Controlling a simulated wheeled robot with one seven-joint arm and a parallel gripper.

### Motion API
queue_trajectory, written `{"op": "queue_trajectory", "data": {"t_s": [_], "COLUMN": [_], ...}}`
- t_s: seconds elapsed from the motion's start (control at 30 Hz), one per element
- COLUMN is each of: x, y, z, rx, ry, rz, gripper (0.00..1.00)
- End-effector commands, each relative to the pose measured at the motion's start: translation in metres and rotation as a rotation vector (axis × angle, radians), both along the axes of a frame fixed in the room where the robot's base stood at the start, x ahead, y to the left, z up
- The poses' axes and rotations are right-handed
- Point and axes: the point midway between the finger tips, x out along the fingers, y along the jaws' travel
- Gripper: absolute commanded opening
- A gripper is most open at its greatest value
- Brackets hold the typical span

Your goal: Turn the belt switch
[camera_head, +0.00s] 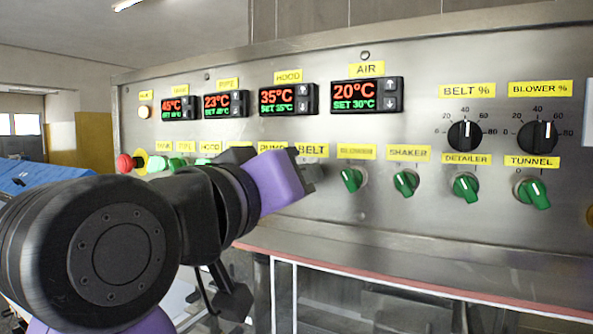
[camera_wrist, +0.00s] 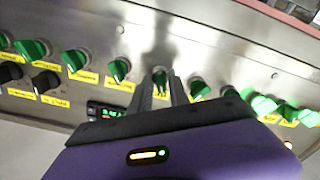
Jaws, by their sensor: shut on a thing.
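The yellow BELT label (camera_head: 312,150) is on the steel control panel in the head view. The belt switch under it is hidden there by my gripper (camera_head: 312,175), which reaches the panel just below the label. In the wrist view the green knob of the belt switch (camera_wrist: 160,76) shows at the tips of my gripper (camera_wrist: 160,86). The two dark fingers are around it, shut on it. The knob's exact angle is hard to tell.
Green switches for blower (camera_head: 351,180), shaker (camera_head: 405,183), detailer (camera_head: 466,187) and tunnel (camera_head: 532,192) continue to the right. Above are black dials (camera_head: 465,135) and red-green displays (camera_head: 367,96). A red emergency button (camera_head: 125,163) is at the left. A ledge (camera_head: 400,285) runs below the panel.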

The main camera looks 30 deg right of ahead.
Motion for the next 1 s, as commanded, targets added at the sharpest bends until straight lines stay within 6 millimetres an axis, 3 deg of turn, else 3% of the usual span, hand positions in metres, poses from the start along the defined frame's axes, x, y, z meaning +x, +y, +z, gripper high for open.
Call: {"op": "queue_trajectory", "data": {"t_s": [0.63, 0.67, 0.7, 1.0], "x": [0.0002, 0.0002, 0.0001, -0.0001], "y": [0.0011, 0.0011, 0.0011, 0.0008], "z": [0.0006, 0.0006, 0.0007, 0.0003], "rx": [-0.033, -0.033, -0.033, -0.032], "ry": [0.042, 0.042, 0.042, 0.041], "rz": [0.002, 0.002, 0.002, 0.002], "gripper": [0.00, 0.25, 0.33, 0.33]}}
